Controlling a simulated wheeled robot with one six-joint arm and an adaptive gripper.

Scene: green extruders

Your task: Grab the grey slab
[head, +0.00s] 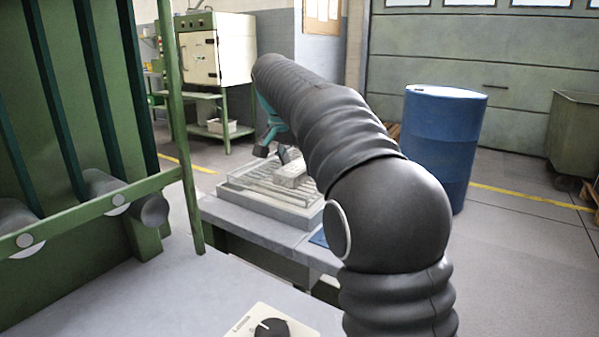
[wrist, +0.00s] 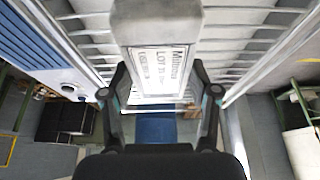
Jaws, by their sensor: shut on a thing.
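The grey slab (wrist: 157,24) is a pale block with a white printed label on its face. In the wrist view it lies between the two dark fingers of my gripper (wrist: 159,84), which is shut on it. In the head view the slab (head: 291,174) shows as a small light block at the grated tray. My gripper (head: 279,152) is at its upper left there, partly hidden by my arm. Whether the slab still touches the grating is not clear.
The grated tray (head: 231,194) sits on a grey bench (head: 243,223). A blue drum (head: 441,145) stands to the right, behind my arm. Green machinery with bars (head: 75,110) rises at the left. A control box with a black knob (head: 245,325) is in front.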

